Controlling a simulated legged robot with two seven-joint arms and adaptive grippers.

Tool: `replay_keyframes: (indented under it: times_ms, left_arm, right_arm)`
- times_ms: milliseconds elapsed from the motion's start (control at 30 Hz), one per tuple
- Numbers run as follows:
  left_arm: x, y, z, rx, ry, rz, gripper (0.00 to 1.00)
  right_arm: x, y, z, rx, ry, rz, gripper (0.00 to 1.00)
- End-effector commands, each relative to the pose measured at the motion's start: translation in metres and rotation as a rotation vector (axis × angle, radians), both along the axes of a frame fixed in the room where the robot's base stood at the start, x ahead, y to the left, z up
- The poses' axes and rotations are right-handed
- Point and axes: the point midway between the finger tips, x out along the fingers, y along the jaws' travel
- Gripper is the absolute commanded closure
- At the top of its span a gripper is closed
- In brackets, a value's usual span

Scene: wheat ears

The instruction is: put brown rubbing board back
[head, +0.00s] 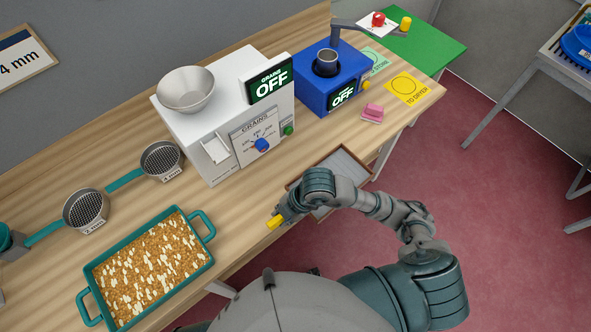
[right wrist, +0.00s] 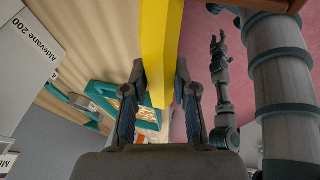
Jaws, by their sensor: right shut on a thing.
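My right gripper (head: 281,217) is shut on a yellow bar-like piece (head: 273,222) at the table's front edge. In the right wrist view the yellow piece (right wrist: 160,50) stands between the two fingers (right wrist: 157,100) and runs out of the top of the picture.
A brown-rimmed tray or drawer (head: 312,166) juts from the table front, partly behind my right arm. A teal tray of grain (head: 150,268), two sieves (head: 160,160) (head: 86,209), a white grain machine (head: 220,120), a blue device (head: 328,80) and a pink block (head: 372,113) stand on the table.

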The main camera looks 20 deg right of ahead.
Motion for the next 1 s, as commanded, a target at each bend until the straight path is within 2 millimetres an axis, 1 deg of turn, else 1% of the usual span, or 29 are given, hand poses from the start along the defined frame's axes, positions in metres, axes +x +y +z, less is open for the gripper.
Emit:
replay_keyframes:
  times_ms: [33,133,200,300,400,500,567,667,833,900,1000]
  left_arm:
    - [0.000,0.000,0.002,0.000,0.000,0.000,0.60]
    - [0.004,0.000,0.006,0.000,-0.005,0.000,0.60]
    - [0.012,-0.001,0.008,-0.001,-0.016,0.000,0.60]
    - [0.026,-0.002,0.011,-0.003,-0.036,0.000,0.60]
    - [0.032,-0.002,0.013,-0.005,-0.047,0.000,0.60]
    - [0.030,-0.002,0.013,-0.004,-0.044,0.000,0.60]
    - [0.027,-0.002,0.013,-0.004,-0.039,-0.001,0.60]
    - [0.021,-0.002,0.014,-0.004,-0.032,-0.001,0.60]
    - [0.018,-0.002,0.016,-0.003,-0.026,-0.001,0.60]
    - [0.018,-0.001,0.016,-0.003,-0.026,-0.001,0.60]
    - [0.018,-0.002,0.015,-0.003,-0.026,-0.001,0.60]
  right_arm:
    - [0.016,-0.005,-0.001,-0.005,0.001,-0.008,1.00]
    - [0.045,-0.011,-0.003,-0.004,0.001,-0.007,1.00]
    - [0.065,-0.015,-0.004,-0.003,0.002,-0.006,1.00]
    - [0.090,-0.020,-0.006,-0.003,-0.001,-0.005,1.00]
    - [0.110,-0.024,-0.008,-0.002,0.000,-0.004,1.00]
    - [0.120,-0.026,-0.010,0.000,-0.001,-0.001,1.00]
    - [0.123,-0.027,-0.011,-0.001,0.000,0.000,1.00]
    - [0.123,-0.027,-0.019,-0.002,0.001,0.000,1.00]
    - [0.123,-0.027,-0.043,-0.002,0.002,-0.001,1.00]
    - [0.123,-0.027,-0.047,-0.002,0.000,0.000,1.00]
    - [0.123,-0.027,-0.046,-0.002,0.000,0.001,1.00]
